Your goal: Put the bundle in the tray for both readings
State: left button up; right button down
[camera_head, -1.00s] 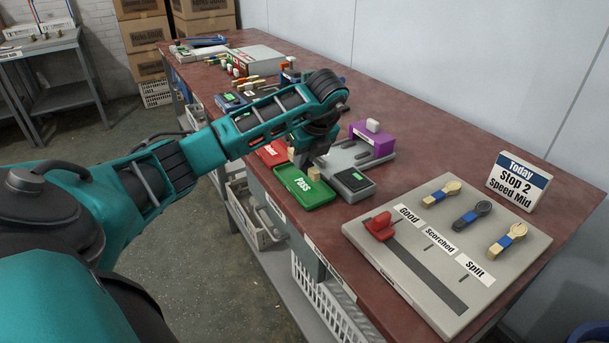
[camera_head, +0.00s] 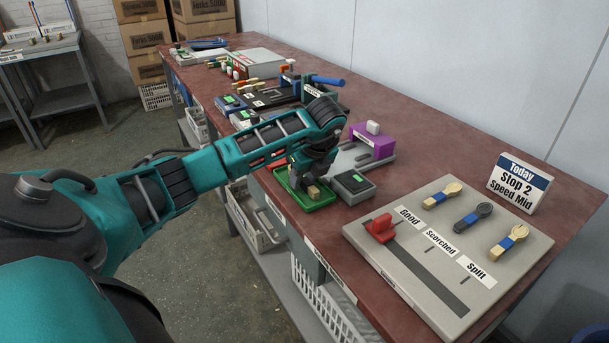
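My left gripper (camera_head: 304,180) points down over the green tray (camera_head: 326,203), which bore the word PASS in the earlier view. It looks shut on a small tan wooden bundle (camera_head: 313,192), whose ends show on either side of the fingers. The bundle is low inside the tray's outline; I cannot tell whether it touches the floor of the tray. The gripper hides most of the tray and its label. A red tray (camera_head: 278,164) behind it is mostly hidden by my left arm. My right gripper is not in view.
A grey scale-like device (camera_head: 353,186) with a green display stands just right of the green tray. Behind it is a purple fixture (camera_head: 371,145). A grey board (camera_head: 440,270) with a red slider (camera_head: 381,229) and three spoon samples lies nearer. A sign (camera_head: 519,184) reads "Today Stop 2 Speed Mid".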

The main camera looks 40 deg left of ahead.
pick_arm(q)
jog(key=shift+r, duration=0.3)
jog(key=p+v, duration=0.1)
jog(key=v, duration=1)
jog(key=shift+d+r+p, duration=0.25)
jog(key=shift+d+p, duration=0.05)
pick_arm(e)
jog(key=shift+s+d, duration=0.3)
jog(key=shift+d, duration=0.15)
pick_arm(q)
jog(key=shift+s, duration=0.15)
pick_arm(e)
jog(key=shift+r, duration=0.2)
